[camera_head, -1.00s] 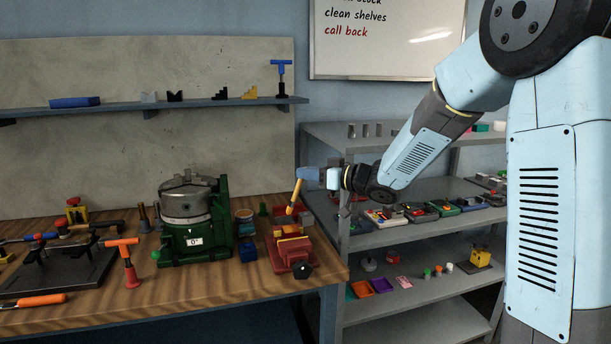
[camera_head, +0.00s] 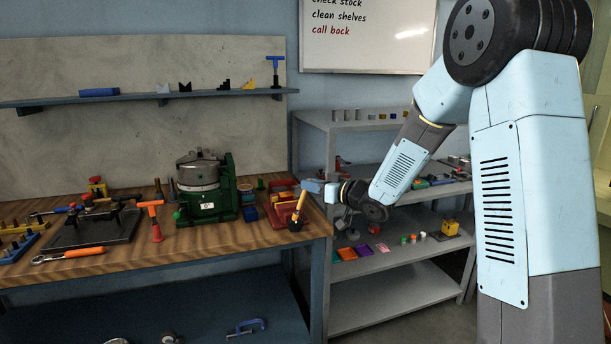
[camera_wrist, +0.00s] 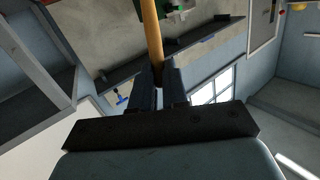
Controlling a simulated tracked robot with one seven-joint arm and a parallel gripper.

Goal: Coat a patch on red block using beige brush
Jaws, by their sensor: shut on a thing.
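My gripper (camera_head: 308,187) is at the right end of the workbench and is shut on the beige brush. The brush's yellowish handle (camera_head: 301,203) slants down and left from the fingers; in the wrist view the handle (camera_wrist: 152,35) stands between both fingers (camera_wrist: 158,82). In the head view its lower end overlaps the red vise (camera_head: 283,213). A dark shape there could be the bristles or the vise's knob. Red parts show at the vise's top, but I cannot tell a separate red block from the vise. Whether the brush touches anything is unclear.
A green machine with a grey chuck (camera_head: 204,178) stands left of the vise, with a small blue block (camera_head: 250,213) between. Clamps and an orange-handled tool (camera_head: 84,252) lie further left. A grey shelf unit (camera_head: 378,256) stands right of the bench.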

